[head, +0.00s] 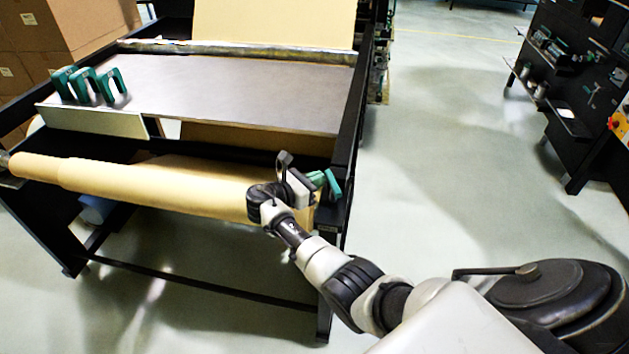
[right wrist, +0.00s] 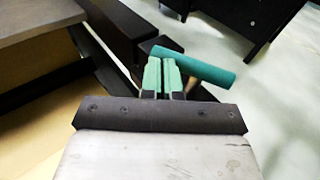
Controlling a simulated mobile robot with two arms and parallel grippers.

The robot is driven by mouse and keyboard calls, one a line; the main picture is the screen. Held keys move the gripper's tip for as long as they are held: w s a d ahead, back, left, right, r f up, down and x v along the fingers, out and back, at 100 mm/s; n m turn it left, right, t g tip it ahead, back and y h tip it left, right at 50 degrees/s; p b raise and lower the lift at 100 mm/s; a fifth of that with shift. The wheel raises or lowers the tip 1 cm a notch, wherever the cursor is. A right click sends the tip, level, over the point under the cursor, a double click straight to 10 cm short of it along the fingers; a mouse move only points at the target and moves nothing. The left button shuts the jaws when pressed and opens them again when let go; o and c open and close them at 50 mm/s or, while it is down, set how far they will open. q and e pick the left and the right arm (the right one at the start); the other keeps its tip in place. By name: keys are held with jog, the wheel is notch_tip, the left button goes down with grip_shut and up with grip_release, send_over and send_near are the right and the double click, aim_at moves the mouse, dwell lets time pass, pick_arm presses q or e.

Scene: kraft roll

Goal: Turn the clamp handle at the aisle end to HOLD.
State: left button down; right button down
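The clamp handle is a teal bar (head: 333,184) at the right end of the kraft roll, on the black frame next to the aisle. In the right wrist view the teal bar (right wrist: 205,68) lies slanted, just past the fingertips. My right gripper (head: 318,178) reaches it from the left. In its wrist view the pale green fingers (right wrist: 163,78) stand close together with a narrow gap, and I see no part of the bar between them. Whether they touch the bar I cannot tell. No HOLD mark is readable. My left gripper is not in view.
The kraft roll (head: 150,186) lies across the front of the black frame, below a grey table top (head: 230,90). Several green clamps (head: 90,85) stand at its left. Cardboard boxes (head: 50,35) are behind. The aisle floor (head: 450,150) is clear up to a black rack (head: 570,110).

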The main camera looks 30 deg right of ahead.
jog(key=shift+w+d+p, duration=0.3)
jog(key=shift+d+p, duration=0.25)
jog(key=shift+d, duration=0.65)
